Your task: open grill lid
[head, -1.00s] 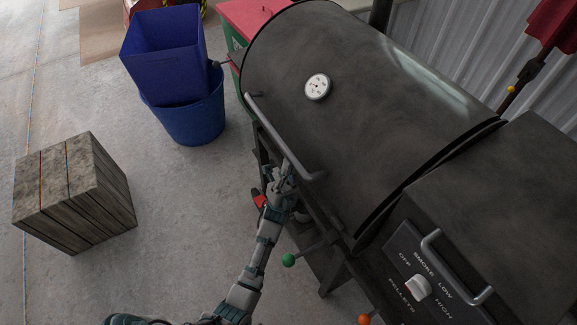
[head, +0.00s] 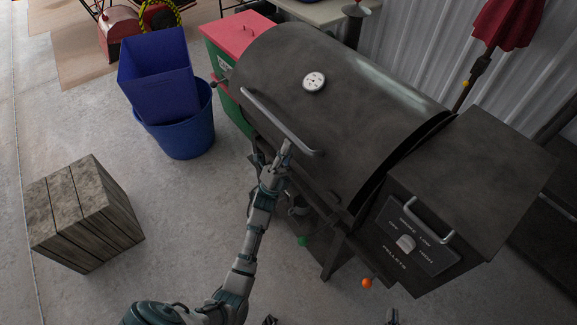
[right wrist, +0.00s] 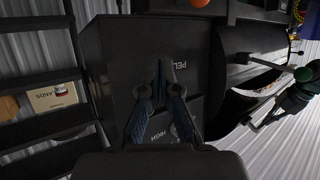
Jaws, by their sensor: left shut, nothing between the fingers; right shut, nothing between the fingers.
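The dark barrel grill lid (head: 345,110) has a round white gauge and a long grey handle (head: 268,113) along its front. The lid is down or nearly down in the head view; I cannot tell whether it is slightly raised. My left gripper (head: 287,146) is shut at the right part of the handle, with its fingertips at or just under the bar; contact is unclear. My right gripper (right wrist: 160,66) is shut and empty in front of the dark pellet box (right wrist: 108,60). Its tips show at the bottom of the head view (head: 392,317).
The pellet box (head: 480,160) with its own handle and white knob stands right of the lid. Blue bins (head: 175,115), a wooden crate (head: 85,213) and a green-red cabinet (head: 238,32) stand left and behind. The floor between crate and grill is clear.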

